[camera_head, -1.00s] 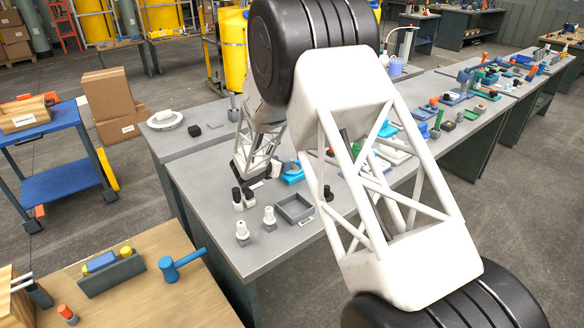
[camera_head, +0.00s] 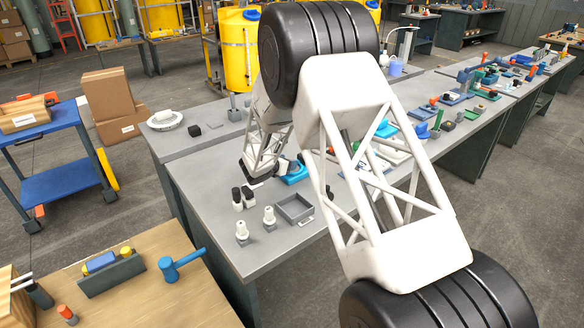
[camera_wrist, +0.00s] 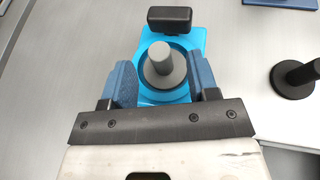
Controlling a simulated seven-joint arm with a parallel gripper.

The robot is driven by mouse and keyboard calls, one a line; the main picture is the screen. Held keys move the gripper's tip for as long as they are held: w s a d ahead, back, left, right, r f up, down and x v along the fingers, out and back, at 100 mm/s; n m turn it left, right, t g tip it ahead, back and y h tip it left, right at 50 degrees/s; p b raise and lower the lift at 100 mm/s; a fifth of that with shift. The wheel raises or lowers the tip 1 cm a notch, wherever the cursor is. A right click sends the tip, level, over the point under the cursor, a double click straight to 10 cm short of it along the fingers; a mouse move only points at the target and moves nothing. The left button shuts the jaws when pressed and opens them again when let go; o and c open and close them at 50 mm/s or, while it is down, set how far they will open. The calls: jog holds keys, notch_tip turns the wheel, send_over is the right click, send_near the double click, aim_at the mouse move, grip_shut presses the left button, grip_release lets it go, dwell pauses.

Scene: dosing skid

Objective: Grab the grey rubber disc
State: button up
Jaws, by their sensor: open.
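The grey rubber disc (camera_wrist: 160,76) appears to be the round grey piece with an upright grey post, in the ring-shaped seat of a bright blue holder (camera_wrist: 147,97). My gripper (camera_wrist: 163,80) is open, with one blue finger on each side of the grey piece. The left finger shows a gap to it; the right finger is very close, and I cannot tell if it touches. In the head view the blue holder (camera_head: 296,177) shows beside my gripper, which is largely hidden by my arm.
A black block (camera_wrist: 170,19) sits at the holder's far end. A black knobbed piece (camera_wrist: 297,77) stands to the right in the wrist view. A grey open tray (camera_head: 294,208) and white-topped fittings (camera_head: 242,232) are nearer on the grey bench. Bare bench lies to the left.

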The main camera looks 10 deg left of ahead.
aim_at(292, 159)
jog(key=shift+x, duration=1.85)
jog(key=shift+c, duration=0.3)
jog(key=c, duration=0.9)
